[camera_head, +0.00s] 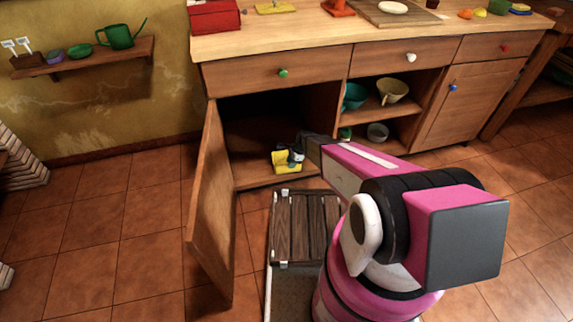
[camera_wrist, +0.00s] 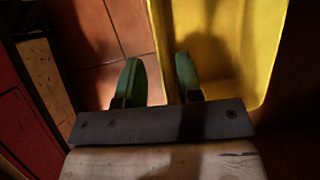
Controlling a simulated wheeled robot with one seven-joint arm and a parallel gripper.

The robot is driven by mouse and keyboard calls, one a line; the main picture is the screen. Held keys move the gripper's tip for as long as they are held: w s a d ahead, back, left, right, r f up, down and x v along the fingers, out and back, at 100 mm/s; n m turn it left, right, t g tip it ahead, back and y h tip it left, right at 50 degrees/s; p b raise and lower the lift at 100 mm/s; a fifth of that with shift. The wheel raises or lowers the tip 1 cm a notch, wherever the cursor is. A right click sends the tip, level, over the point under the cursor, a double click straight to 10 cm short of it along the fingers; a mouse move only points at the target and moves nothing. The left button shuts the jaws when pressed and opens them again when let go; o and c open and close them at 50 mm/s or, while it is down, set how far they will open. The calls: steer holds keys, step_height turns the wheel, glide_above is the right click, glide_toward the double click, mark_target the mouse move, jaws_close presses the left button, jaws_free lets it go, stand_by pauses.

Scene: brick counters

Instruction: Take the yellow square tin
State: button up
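The yellow square tin (camera_head: 284,167) sits at the front of the open lower cabinet, near its floor edge. In the wrist view the tin (camera_wrist: 267,45) fills the upper right, and I look into its open inside. My gripper (camera_head: 297,154) is at the tin's right side in the head view. In the wrist view my gripper (camera_wrist: 158,65) has its two green fingers apart. One tin wall lies between them, with the right finger over the inside and the left finger outside. I see a gap on both sides of the wall.
The cabinet door (camera_head: 211,210) stands open to the left of my arm. Shelves with bowls (camera_head: 392,90) are to the right of the open compartment. Drawers and a countertop (camera_head: 310,32) are above. Tiled floor (camera_head: 130,215) is free at the left.

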mark_target(288, 173)
steer(key=x, duration=0.4)
steer(key=shift+r, duration=0.1)
steer(key=shift+d, duration=0.1)
steer(key=shift+c, duration=0.3)
jaws_close()
steer(key=shift+r, duration=0.1)
